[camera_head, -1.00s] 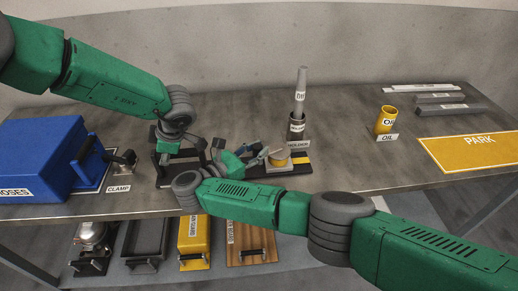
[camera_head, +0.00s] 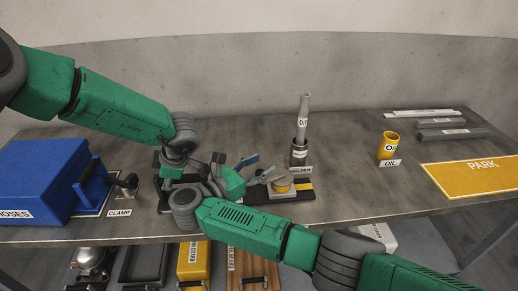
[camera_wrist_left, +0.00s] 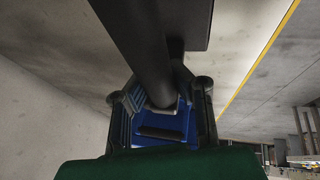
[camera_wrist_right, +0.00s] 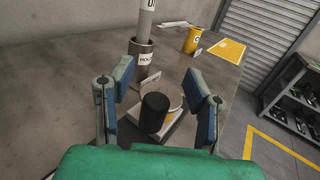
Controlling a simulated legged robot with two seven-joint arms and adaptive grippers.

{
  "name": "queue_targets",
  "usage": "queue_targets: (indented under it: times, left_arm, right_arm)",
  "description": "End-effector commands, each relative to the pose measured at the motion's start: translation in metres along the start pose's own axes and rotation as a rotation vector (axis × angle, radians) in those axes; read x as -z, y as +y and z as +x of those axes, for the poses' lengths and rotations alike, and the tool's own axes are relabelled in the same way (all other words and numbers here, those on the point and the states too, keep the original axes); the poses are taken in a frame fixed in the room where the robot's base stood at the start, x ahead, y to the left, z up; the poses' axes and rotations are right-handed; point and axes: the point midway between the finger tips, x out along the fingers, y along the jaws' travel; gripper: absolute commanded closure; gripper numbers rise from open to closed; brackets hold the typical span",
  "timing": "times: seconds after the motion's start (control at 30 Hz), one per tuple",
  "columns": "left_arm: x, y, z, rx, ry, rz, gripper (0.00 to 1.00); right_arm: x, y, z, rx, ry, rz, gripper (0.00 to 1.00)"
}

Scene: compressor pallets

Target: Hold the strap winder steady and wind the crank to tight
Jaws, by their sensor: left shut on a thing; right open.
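My right gripper (camera_head: 258,170) is open just left of the drum. In the right wrist view, the crank's black upright knob (camera_wrist_right: 155,112) appears between the two open, blue-padded fingers (camera_wrist_right: 160,95), with no grip on it. My left gripper (camera_head: 176,163) is shut at the winder's left end, partly hidden by my right wrist. In the left wrist view, its fingers (camera_wrist_left: 160,100) close around a dark bar (camera_wrist_left: 150,40), which hides much of the contact.
A holder (camera_head: 299,152) with a grey rod (camera_head: 304,118) stands close behind the winder. A blue case (camera_head: 35,185) and clamp (camera_head: 126,186) are at left. A yellow oil cup (camera_head: 388,146) and PARK mat (camera_head: 480,171) lie right. The table between is clear.

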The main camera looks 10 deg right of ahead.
Motion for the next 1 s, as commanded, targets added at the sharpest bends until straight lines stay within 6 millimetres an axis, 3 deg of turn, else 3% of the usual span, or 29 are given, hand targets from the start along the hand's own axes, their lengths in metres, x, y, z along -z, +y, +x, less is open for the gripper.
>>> queue_targets:
  times: [0.1, 0.3, 0.67, 0.7, 0.8, 0.83, 1.0]
  left_arm:
    - [-0.001, -0.005, 0.004, 0.011, 0.002, 0.004, 1.00]
    - [0.000, -0.005, 0.004, 0.011, 0.003, 0.003, 1.00]
    - [0.000, -0.005, 0.005, 0.010, 0.003, 0.003, 1.00]
    - [0.000, -0.005, 0.005, 0.010, 0.003, 0.003, 1.00]
    - [0.000, -0.005, 0.005, 0.010, 0.003, 0.003, 1.00]
    - [0.000, -0.005, 0.005, 0.010, 0.003, 0.003, 1.00]
    - [0.001, -0.005, 0.005, 0.010, 0.004, 0.002, 1.00]
  right_arm:
    - [-0.027, 0.001, -0.002, -0.003, 0.003, 0.007, 0.56]
    - [-0.056, 0.002, -0.002, -0.004, 0.000, 0.006, 0.56]
    - [-0.065, 0.002, -0.002, -0.004, -0.002, 0.004, 0.56]
    - [-0.065, 0.002, -0.002, -0.004, -0.002, 0.004, 0.59]
    - [-0.068, 0.005, -0.001, -0.019, -0.007, 0.010, 0.95]
    - [-0.071, 0.007, 0.000, -0.033, -0.010, 0.014, 1.00]
    - [-0.117, 0.042, 0.011, -0.245, -0.074, 0.052, 1.00]
